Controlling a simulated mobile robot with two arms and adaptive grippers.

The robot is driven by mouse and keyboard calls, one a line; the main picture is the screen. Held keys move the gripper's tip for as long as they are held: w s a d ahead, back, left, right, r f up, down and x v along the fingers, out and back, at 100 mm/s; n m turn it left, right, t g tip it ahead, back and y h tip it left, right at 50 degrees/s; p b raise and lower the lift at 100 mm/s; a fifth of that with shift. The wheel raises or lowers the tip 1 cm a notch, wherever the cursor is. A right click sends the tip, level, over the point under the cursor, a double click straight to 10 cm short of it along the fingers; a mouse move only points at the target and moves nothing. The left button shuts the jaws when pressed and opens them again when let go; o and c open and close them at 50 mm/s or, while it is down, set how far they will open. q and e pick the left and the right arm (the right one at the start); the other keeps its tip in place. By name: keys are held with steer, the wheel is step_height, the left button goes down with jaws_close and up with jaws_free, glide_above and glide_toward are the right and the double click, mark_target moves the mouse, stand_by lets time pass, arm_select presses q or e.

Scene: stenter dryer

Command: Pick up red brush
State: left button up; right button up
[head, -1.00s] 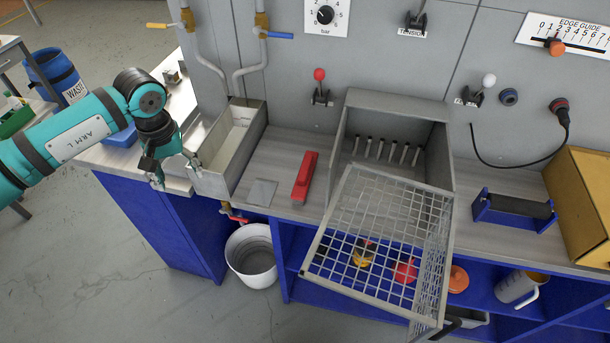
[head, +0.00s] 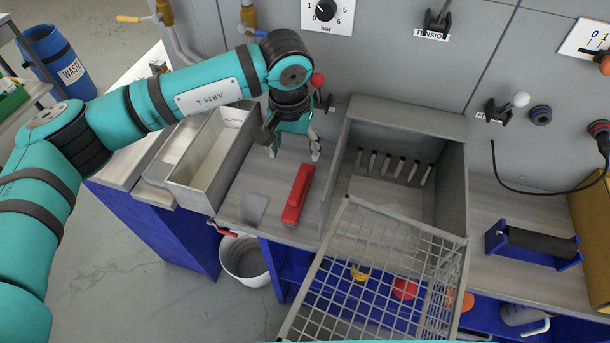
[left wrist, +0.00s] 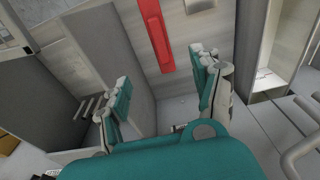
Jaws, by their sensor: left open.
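The red brush (head: 297,194) lies on the grey worktop between the metal trough and the open metal box. It also shows at the top middle of the left wrist view (left wrist: 156,34). My left gripper (head: 294,152) is open and empty above the worktop, just behind the far end of the brush and apart from it. In the left wrist view the open fingers (left wrist: 165,98) stand apart with the brush ahead, between and beyond them. My right gripper is not in view.
The open metal box (head: 455,185) with several pegs stands right of the brush, its mesh lid (head: 385,265) hanging toward the front. The metal trough (head: 212,160) is on the left. A flat grey plate (head: 254,209) lies beside the brush. A red-knobbed lever (head: 317,81) is close behind my gripper.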

arm_select(q)
steer(key=b, duration=0.2)
glide_toward(299, 185)
steer(key=shift+s+f, duration=0.35)
steer(key=shift+f, duration=0.45)
steer(key=f, duration=0.1)
steer(key=f+b, duration=0.1)
steer(key=f, duration=0.1)
steer(key=shift+w, duration=0.4)
steer(key=shift+w+f, duration=0.1)
steer(key=shift+f, duration=0.85)
steer(key=f, duration=0.1)
steer(key=f+b, duration=0.1)
steer(key=f, duration=0.2)
steer(key=shift+w+d, duration=0.15)
steer(key=shift+w, duration=0.2)
steer(key=shift+w+f, duration=0.1)
steer(key=shift+f, duration=0.05)
steer(key=c, duration=1.3)
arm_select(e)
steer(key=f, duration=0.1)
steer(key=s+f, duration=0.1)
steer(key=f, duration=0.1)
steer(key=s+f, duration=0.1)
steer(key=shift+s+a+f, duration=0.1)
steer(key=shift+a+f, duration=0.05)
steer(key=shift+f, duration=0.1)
